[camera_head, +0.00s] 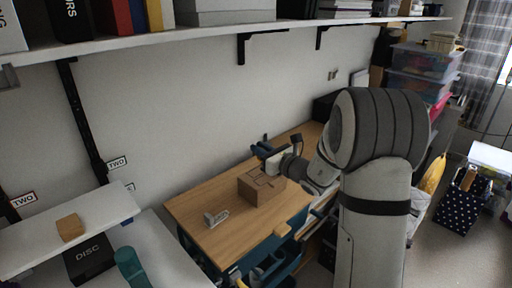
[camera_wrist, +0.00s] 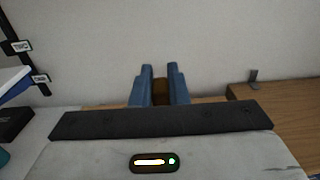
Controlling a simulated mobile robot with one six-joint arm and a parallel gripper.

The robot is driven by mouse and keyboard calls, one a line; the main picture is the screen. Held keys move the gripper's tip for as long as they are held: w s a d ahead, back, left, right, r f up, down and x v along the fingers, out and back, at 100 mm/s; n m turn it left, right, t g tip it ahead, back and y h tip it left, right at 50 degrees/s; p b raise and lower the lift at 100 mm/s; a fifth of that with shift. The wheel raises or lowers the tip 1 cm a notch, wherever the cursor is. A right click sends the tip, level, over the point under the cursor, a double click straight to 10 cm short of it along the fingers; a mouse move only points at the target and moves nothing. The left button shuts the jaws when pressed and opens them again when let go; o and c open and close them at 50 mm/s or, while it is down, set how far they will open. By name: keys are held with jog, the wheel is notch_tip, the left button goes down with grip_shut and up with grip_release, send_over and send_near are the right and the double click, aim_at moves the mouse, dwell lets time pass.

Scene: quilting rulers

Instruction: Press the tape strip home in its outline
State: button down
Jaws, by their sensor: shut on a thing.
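A brown cardboard box (camera_head: 264,193) stands on the wooden table, with dark outline marks on its top face. My gripper (camera_head: 262,146) is above and behind the box, near the wall, and apart from it. In the wrist view, the blue fingers of my gripper (camera_wrist: 160,86) are shut on a small brown piece, which looks like the tape strip (camera_wrist: 161,91). The piece is mostly hidden between the fingers, and I cannot make it out in the head view. The box does not show clearly in the wrist view.
A small grey-white upright piece (camera_head: 215,218) stands on the wooden tabletop (camera_head: 215,195), left of the box. A white wall lies behind the gripper. A long shelf (camera_head: 200,34) runs above. A white desk with a black box (camera_head: 90,262) is at left.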

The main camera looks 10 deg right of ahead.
jog(key=shift+a, duration=0.3)
jog(key=shift+s+f+b, duration=0.1)
jog(key=shift+f+b, duration=0.2)
jog(key=shift+b, duration=0.2)
notch_tip(320, 180, down, 5)
jog(key=b, duration=0.4)
jog(key=shift+f+b, duration=0.15)
jog(key=shift+b, duration=0.25)
jog(key=shift+f, duration=1.15)
dwell(0.8)
jog(key=c, duration=1.3)
grip_release()
jog(key=shift+s, duration=0.1)
